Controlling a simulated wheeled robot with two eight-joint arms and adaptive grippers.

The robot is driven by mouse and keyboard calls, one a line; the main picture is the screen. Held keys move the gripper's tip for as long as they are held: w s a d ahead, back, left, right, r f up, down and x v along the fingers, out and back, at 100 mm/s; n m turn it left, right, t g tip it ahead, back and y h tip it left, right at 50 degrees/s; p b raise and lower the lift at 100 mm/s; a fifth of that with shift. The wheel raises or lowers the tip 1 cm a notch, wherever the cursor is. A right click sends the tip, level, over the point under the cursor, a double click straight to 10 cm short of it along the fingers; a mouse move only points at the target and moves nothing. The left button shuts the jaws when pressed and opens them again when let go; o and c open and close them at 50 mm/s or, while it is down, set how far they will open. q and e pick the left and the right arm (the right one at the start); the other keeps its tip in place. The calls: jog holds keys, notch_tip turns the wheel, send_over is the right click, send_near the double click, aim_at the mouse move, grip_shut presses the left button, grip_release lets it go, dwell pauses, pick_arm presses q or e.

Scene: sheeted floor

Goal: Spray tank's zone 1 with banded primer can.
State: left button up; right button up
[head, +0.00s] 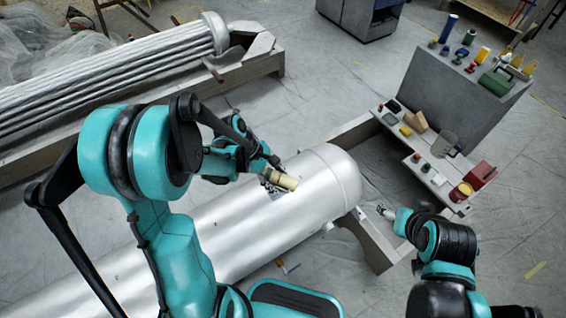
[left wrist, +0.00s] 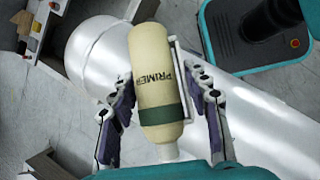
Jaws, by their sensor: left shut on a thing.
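The cream primer can (head: 284,180) is in my left gripper (head: 270,180), over the silver tank (head: 315,205) near its domed end. In the left wrist view the primer can (left wrist: 155,80) shows the word PRIMER and a dark green band. The fingers of my left gripper (left wrist: 165,95) stand on either side of it. The tank (left wrist: 97,50) lies beyond the can there. No zone mark on the tank can be made out. My right gripper (head: 386,211) is small, beside the tank's domed end, and looks empty; its jaw opening is unclear.
A grey bench (head: 458,90) with several cans and a green box stands at the right. A lower shelf (head: 400,135) holds more small items and a red box (head: 481,174). A tube bundle (head: 110,75) lies at upper left. Sheeted floor (head: 320,85) between is clear.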

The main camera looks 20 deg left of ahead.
pick_arm(q)
jog(key=shift+w+d+r+n+h, duration=0.1)
jog(key=shift+w+r+n+h, duration=0.1)
jog(key=shift+r+n+h, duration=0.15)
jog(key=shift+w+f+n+t, duration=0.2)
jog(key=shift+w+n+t, duration=0.05)
jog(key=shift+t, duration=0.05)
notch_tip(320, 180, down, 5)
jog(key=b, duration=0.5)
jog(key=w+d, duration=1.4)
jog(key=w, duration=0.2)
jog(key=shift+w+r, duration=0.3)
jog(key=shift+w, duration=0.05)
pick_arm(e)
jog(key=f, duration=0.2)
jog(key=w+f, duration=0.1)
jog(key=f, duration=0.2)
jog(key=shift+w, duration=0.15)
pick_arm(q)
jog(key=c, duration=0.7)
jog(key=s+a+b, duration=0.1)
jog(key=s+a, duration=1.3)
jog(key=s, duration=0.2)
jog(key=shift+s+a, duration=0.2)
jog(key=shift+a, duration=0.05)
pick_arm(e)
jog(key=shift+f, duration=0.65)
